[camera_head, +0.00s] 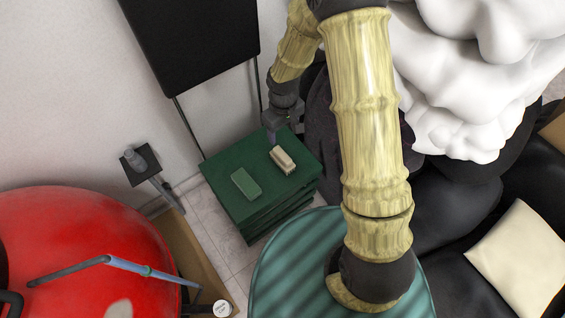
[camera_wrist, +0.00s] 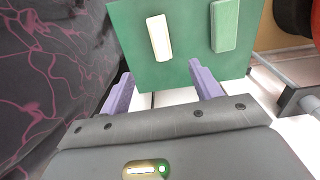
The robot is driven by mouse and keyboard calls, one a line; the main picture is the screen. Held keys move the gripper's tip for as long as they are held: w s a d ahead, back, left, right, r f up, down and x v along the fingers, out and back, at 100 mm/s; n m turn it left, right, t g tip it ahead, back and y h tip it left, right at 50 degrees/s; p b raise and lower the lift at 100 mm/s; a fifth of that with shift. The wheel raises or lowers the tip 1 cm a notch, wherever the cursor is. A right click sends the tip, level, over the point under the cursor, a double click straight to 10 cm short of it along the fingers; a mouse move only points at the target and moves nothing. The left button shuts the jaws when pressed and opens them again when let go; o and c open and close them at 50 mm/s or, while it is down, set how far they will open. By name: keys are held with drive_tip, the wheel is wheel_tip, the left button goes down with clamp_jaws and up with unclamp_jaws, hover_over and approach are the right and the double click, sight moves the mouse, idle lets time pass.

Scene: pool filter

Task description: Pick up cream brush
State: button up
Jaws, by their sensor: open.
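The cream brush (camera_head: 282,160) lies on top of a dark green stack of boards (camera_head: 222,189). It also shows in the wrist view (camera_wrist: 158,38) as a pale bar on the green top (camera_wrist: 130,30), beyond my fingers. My gripper (camera_head: 272,138) is above the back part of the stack, close to the brush but apart from it. In the wrist view my gripper (camera_wrist: 162,88) has its two purple fingers spread with nothing between them.
A green block (camera_head: 245,184) lies on the stack beside the brush. A red rounded tank (camera_head: 90,255) stands at the left. A dark patterned cloth (camera_wrist: 50,60) is close by my gripper. A black panel (camera_head: 190,40) is near the wall behind.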

sight(282, 154)
drive_tip(key=shift+r, duration=0.1)
wheel_tip(282, 154, down, 12)
drive_tip(key=b, duration=0.4)
drive_tip(key=shift+b, duration=0.35)
drive_tip(key=f+b, duration=0.1)
drive_tip(key=f, duration=0.1)
drive_tip(key=f+b, duration=0.2)
drive_tip(key=f, duration=0.1)
drive_tip(key=shift+w+a+f, duration=0.1)
drive_tip(key=shift+w+f, duration=0.15)
drive_tip(key=shift+f, duration=0.05)
drive_tip(key=shift+s+a, duration=0.1)
drive_tip(key=shift+r, duration=0.1)
drive_tip(key=c, duration=1.1)
